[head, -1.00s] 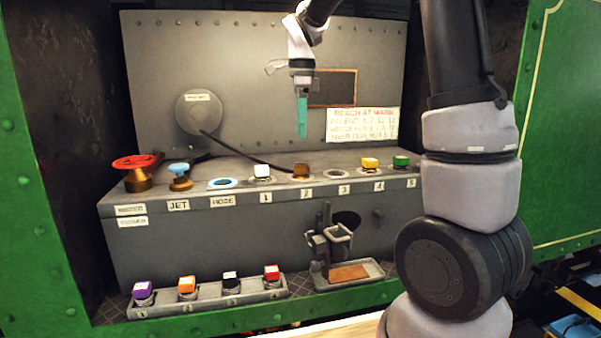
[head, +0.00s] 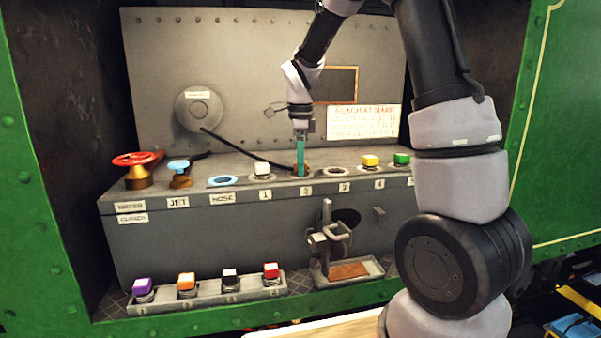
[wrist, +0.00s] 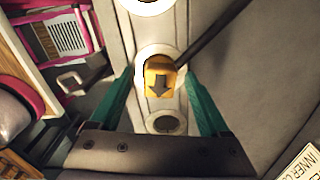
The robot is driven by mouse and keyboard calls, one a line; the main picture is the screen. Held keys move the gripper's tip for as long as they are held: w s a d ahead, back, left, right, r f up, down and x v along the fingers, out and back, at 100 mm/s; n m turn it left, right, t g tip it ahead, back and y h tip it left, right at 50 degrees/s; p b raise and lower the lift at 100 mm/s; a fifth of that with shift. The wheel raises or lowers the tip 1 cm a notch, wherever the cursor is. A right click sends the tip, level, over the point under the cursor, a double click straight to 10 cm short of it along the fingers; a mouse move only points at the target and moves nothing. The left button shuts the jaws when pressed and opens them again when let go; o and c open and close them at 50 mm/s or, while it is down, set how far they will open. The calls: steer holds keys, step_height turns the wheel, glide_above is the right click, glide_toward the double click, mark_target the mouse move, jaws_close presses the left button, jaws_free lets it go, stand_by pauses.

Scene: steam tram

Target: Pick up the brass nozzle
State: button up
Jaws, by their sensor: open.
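The brass nozzle (wrist: 160,78) is a small orange-brass block with a dark arrow on top, and it sits in the round seat labelled 2 on the grey deck. A black hose (wrist: 212,38) runs from it. In the wrist view the nozzle lies between the two green fingers of my gripper (wrist: 161,82), which are open, with a gap visible on each side. In the head view my gripper (head: 300,172) points straight down at seat 2, and its fingers hide most of the nozzle (head: 308,170).
A white-topped plug (head: 262,168), a yellow one (head: 370,161) and a green one (head: 402,159) stand along the same row. A red valve wheel (head: 138,159) and a blue knob (head: 179,166) are at the left. A lower rack (head: 207,300) holds several coloured plugs.

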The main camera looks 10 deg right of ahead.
jaws_close()
